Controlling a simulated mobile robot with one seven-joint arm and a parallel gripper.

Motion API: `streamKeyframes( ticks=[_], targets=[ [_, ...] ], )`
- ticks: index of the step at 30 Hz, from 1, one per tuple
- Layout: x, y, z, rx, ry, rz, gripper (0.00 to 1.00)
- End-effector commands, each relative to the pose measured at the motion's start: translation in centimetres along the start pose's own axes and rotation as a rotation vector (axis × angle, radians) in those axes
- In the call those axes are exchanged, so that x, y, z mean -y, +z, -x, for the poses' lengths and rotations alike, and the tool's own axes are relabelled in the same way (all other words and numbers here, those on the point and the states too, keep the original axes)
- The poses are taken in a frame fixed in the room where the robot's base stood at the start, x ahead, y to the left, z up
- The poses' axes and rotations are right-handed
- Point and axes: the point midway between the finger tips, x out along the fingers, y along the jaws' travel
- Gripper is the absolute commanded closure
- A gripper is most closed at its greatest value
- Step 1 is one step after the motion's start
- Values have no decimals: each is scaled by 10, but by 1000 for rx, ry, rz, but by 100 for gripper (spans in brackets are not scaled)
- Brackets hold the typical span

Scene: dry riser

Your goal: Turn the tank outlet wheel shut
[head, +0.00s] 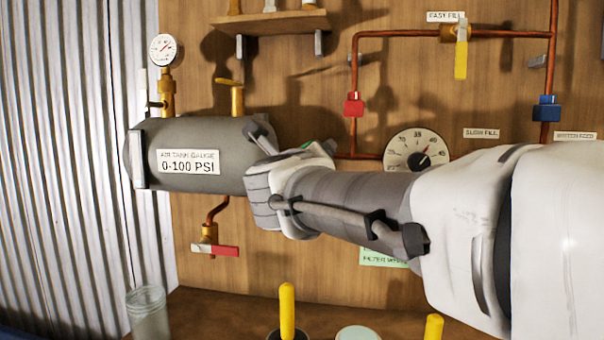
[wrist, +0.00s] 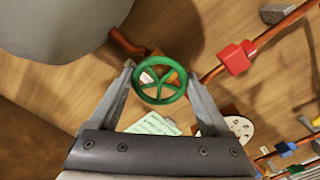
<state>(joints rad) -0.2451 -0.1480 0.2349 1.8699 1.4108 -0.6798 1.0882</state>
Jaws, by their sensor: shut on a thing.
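The green spoked wheel (wrist: 158,84) shows in the wrist view, in front of the wooden board. My gripper (wrist: 160,80) has one finger on each side of its rim and is shut on it. In the head view only a small green bit of the wheel (head: 309,146) shows, and my wrist and arm hide the rest. A grey finger of my gripper (head: 262,136) shows there at the right end of the grey air tank (head: 195,130). The tank also shows in the wrist view (wrist: 50,25).
A red-handled valve (head: 215,249) hangs under the tank. A yellow-handled valve (head: 461,50), copper pipe with a red fitting (head: 354,104) and a round gauge (head: 417,150) are on the board. Yellow handles (head: 287,305) and a glass jar (head: 148,312) stand below.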

Motion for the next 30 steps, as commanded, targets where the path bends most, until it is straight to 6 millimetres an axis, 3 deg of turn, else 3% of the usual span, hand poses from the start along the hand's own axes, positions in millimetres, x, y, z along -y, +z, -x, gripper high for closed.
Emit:
streamKeyframes(
  ticks=[10, 26, 27, 30],
  targets=[
    [1, 0, 0, 1, -2, -137, 74],
    [1, 1, 0, 0, -2, -160, 74],
    [1, 1, 0, 0, -2, -160, 14],
    [1, 0, 0, 0, -2, -159, 0]
  ],
)
